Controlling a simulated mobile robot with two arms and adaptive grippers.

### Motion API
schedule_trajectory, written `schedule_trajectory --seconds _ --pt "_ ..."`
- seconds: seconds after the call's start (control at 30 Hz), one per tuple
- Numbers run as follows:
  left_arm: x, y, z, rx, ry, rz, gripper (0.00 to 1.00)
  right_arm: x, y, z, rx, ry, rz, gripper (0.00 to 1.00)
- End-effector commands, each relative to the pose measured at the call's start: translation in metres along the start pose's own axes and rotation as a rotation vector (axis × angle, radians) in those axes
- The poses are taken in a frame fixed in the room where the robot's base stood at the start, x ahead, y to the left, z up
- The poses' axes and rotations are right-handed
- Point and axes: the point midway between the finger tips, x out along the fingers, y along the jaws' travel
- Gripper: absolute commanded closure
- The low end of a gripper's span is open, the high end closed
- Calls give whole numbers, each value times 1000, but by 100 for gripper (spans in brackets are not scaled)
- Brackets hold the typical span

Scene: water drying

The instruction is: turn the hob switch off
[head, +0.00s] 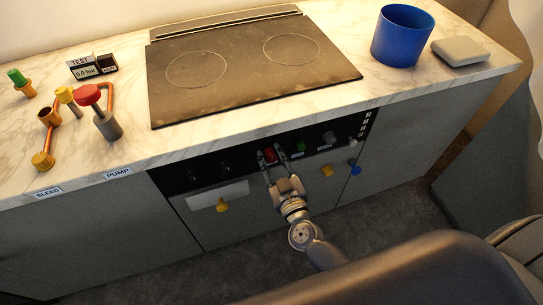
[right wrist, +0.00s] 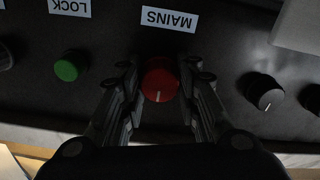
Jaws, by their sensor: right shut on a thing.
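A red knob (head: 270,155) sits on the black control panel (head: 235,167) below the cooktop (head: 250,62). In the right wrist view the red knob (right wrist: 160,82) is next to an upside-down MAINS label (right wrist: 168,19). Its white mark points toward the bottom of that picture. My right gripper (head: 271,158) has one finger on each side of the red knob and is shut on it. In the right wrist view the fingers (right wrist: 162,88) flank it left and right. I see no label reading hob. My left gripper is out of view.
A green knob (right wrist: 67,67) by a LOCK label and a black knob (right wrist: 265,92) flank the red one. Yellow knobs (head: 222,205) and a blue knob (head: 354,168) are lower. The counter holds a blue bucket (head: 402,36), a grey box (head: 460,51) and copper pipework (head: 50,135).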

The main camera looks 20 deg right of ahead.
Motion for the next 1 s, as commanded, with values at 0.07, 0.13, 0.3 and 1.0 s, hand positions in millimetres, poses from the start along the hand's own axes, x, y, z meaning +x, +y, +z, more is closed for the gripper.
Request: schedule_trajectory --seconds 0.07,0.13,0.3,1.0 --pt "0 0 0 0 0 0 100 0 0 0 2 0 0 94" --pt "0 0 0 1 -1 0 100 0 0 0 7 0 0 94" --pt "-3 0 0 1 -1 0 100 0 0 -1 50 0 0 94" --pt "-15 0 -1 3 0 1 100 0 1 0 631 0 0 94"
